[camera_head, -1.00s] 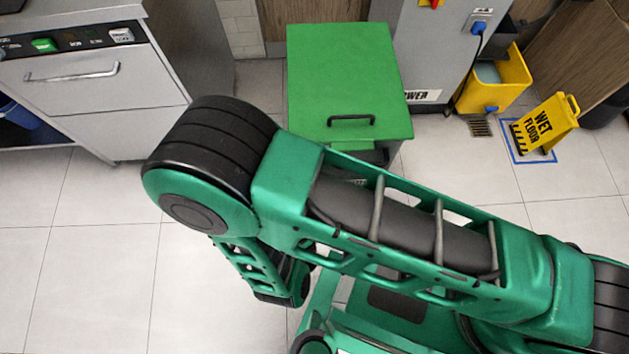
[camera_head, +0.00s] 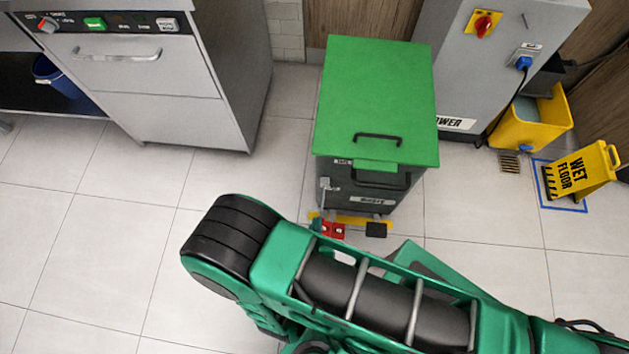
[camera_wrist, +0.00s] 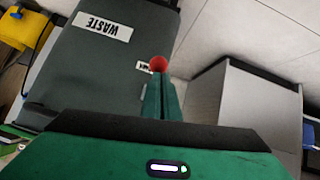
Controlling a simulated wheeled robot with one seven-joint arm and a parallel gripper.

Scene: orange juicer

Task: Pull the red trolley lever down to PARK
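The waste trolley (camera_head: 376,100) has a green lid and a dark grey body, and stands on the floor in the head view. Its dark front with the WASTE label (camera_wrist: 103,26) appears upside down in the wrist view. A red ball knob (camera_wrist: 159,63), apparently the lever's end, shows there. My gripper (camera_wrist: 161,80) has its two green fingers close together, with the knob just beyond their tips. I cannot tell whether they touch it. The lever's shaft and position are not clear. In the head view my arm covers the floor in front of the trolley.
A grey power cabinet (camera_head: 480,80), yellow bucket (camera_head: 530,120) and wet floor sign (camera_head: 581,172) stand to the right. A steel appliance (camera_head: 140,80) stands left. The tiled floor between is clear.

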